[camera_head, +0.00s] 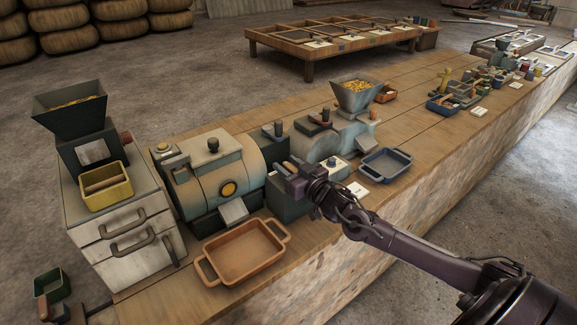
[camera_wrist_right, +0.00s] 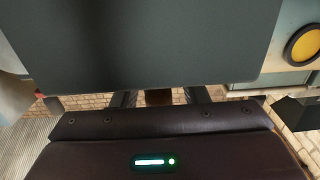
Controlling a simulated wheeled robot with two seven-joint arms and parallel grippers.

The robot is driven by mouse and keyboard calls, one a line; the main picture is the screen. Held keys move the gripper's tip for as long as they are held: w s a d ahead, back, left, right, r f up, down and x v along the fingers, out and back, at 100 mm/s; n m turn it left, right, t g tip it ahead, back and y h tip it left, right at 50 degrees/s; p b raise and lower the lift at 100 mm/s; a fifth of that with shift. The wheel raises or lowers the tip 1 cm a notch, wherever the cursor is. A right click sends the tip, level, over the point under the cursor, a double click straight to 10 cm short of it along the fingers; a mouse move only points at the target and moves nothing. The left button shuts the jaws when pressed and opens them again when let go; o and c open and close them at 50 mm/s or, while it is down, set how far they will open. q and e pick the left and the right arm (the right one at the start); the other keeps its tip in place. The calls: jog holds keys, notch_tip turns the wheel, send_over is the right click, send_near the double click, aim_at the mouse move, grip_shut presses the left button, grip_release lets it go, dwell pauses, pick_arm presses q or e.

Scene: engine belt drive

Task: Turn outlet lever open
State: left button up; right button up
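A green-and-cream machine (camera_head: 215,175) with a yellow round button stands on the long bench, with a dark green box (camera_head: 285,203) beside it. My right gripper (camera_head: 284,168) is at the top of this box, between the two machines. In the right wrist view, its two fingers (camera_wrist_right: 160,97) stand apart with a small brown piece between them, with gaps on both sides. That piece may be the lever's handle, but I cannot tell. A large dark green panel (camera_wrist_right: 150,45) fills the space in front of the fingers. My left gripper is not in view.
An orange tray (camera_head: 240,252) sits in front of the machine, and a blue tray (camera_head: 385,164) lies to the right. A second machine with a grain hopper (camera_head: 357,97) stands behind. A cabinet (camera_head: 125,235) with a yellow bin is at left.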

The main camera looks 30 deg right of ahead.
grip_shut()
